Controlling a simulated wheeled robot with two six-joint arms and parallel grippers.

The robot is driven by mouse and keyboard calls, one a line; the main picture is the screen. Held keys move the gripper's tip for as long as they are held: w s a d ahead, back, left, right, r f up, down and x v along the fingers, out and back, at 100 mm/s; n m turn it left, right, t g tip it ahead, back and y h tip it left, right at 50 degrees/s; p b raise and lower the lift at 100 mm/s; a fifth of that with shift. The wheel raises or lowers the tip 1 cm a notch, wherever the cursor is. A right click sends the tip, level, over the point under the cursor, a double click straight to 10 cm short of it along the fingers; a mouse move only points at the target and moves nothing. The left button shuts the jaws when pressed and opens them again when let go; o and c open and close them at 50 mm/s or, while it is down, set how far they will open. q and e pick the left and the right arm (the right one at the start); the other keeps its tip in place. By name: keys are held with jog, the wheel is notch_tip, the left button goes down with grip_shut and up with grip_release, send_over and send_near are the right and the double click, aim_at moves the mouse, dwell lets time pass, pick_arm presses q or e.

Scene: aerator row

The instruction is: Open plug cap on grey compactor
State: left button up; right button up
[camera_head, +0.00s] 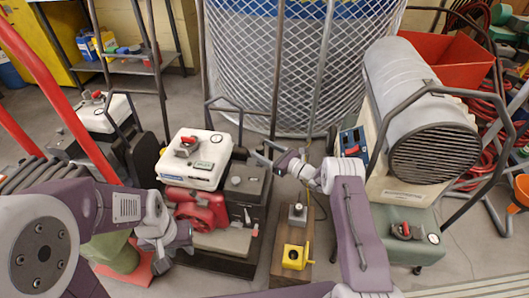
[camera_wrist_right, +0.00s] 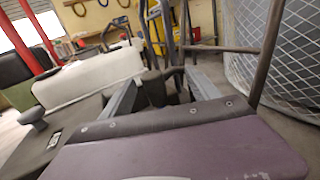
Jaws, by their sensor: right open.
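A dark grey boxy machine (camera_head: 243,200), which looks like the grey compactor, stands right of a white-topped red machine. A round knob-like cap (camera_head: 236,180) sits on its top; in the right wrist view the cap (camera_wrist_right: 38,113) is at the left, seated on the dark top.
The white tank (camera_head: 196,158) with a red-handled cap is close left of the grey box. A wooden block with a yellow part (camera_head: 296,256) stands to its right. A mesh cylinder (camera_head: 290,80) is behind. A green box (camera_head: 420,247) under a large grey drum is at right.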

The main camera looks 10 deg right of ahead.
grip_shut()
jog(key=shift+r+m+p, duration=0.4)
jog(key=shift+p, duration=0.3)
jog(key=shift+w+d+r+m+g+h+p, duration=0.1)
jog(key=shift+w+r+m+g+h+p, duration=0.15)
jog(key=shift+r+m+g+p, duration=0.4)
jog(key=shift+w+r+m+g+h+p, duration=0.15)
jog(key=shift+m+g+p, duration=0.3)
jog(key=shift+m, duration=0.45)
jog(key=shift+w+d+r+m+g+h+p, duration=0.15)
jog(key=shift+r+m+g+h+p, duration=0.15)
jog(key=shift+r+m+g+p, duration=0.35)
jog(key=shift+a+f, duration=0.15)
